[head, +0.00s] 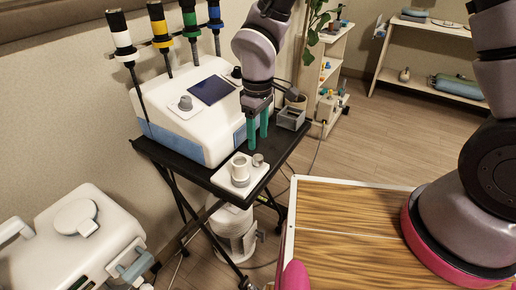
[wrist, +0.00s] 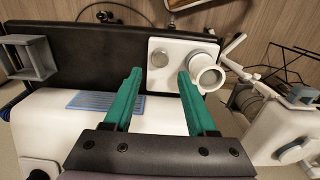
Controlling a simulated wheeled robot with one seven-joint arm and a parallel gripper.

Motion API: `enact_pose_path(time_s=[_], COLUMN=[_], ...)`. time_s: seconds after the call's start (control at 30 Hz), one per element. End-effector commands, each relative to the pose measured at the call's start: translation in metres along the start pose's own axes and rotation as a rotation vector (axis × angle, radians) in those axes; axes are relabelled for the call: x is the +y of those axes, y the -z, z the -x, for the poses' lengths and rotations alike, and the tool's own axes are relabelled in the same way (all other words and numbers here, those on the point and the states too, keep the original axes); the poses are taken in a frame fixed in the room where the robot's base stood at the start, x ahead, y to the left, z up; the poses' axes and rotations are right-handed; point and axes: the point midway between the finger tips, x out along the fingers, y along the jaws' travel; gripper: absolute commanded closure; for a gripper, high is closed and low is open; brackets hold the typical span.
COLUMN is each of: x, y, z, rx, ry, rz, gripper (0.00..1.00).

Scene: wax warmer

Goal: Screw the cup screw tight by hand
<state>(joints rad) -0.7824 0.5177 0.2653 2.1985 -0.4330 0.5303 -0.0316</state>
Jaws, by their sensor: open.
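A white base plate (head: 226,181) sits at the front edge of the black table. A white cup (head: 240,170) stands on it, with a round grey knob (head: 257,160), seemingly the cup screw, beside it on the right. In the wrist view the knob (wrist: 160,57) appears between and just beyond my fingertips, and the cup (wrist: 207,76) is at the right finger's tip. My gripper (head: 257,144) has green fingers, spread and empty, pointing down behind the knob. The fingers (wrist: 160,74) look apart from the knob. The screw's tightness cannot be told.
A white machine (head: 190,115) with a screen and coloured-top posts fills the back of the black table (head: 262,183). A grey open holder (head: 291,118) is at the table's right end. A wooden tabletop (head: 345,215) is in front on the right.

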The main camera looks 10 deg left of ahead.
Motion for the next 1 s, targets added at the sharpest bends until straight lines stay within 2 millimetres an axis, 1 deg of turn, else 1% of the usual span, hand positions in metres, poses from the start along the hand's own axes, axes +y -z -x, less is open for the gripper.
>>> enact_pose_path(time_s=[0.1, 0.7, 1.0], x=[-0.001, 0.0, -0.001], y=[-0.001, -0.001, 0.0], z=[-0.011, -0.058, -0.062], rx=[-0.003, -0.003, 0.0], ry=[0.001, 0.0, 0.0], rz=[0.001, -0.002, -0.001], gripper=[0.43, 0.43, 0.43])
